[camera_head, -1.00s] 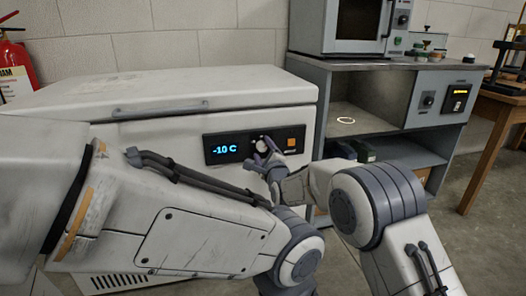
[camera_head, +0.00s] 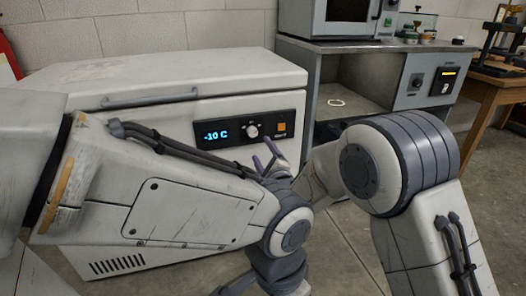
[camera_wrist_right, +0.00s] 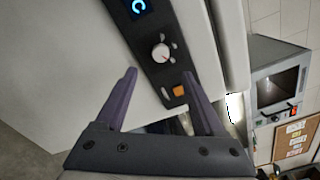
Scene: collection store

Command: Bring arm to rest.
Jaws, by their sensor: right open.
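My right gripper (camera_head: 264,152) is in front of the white chest freezer (camera_head: 150,85), just below its dark control panel (camera_head: 210,146). In the right wrist view its two purple fingers (camera_wrist_right: 160,75) are spread apart with nothing between them. The panel carries a blue "-10 C" display (camera_head: 215,135), a round white knob (camera_head: 252,131) and an orange button (camera_head: 282,127). The knob (camera_wrist_right: 160,52) lies just beyond the fingertips in the wrist view, apart from them.
A grey bench (camera_head: 335,45) with an open bay stands right of the freezer and carries an oven-like cabinet (camera_head: 345,15). A wooden table (camera_head: 490,85) is at the far right. A red extinguisher (camera_head: 6,60) is at the left edge. Open floor lies at the right.

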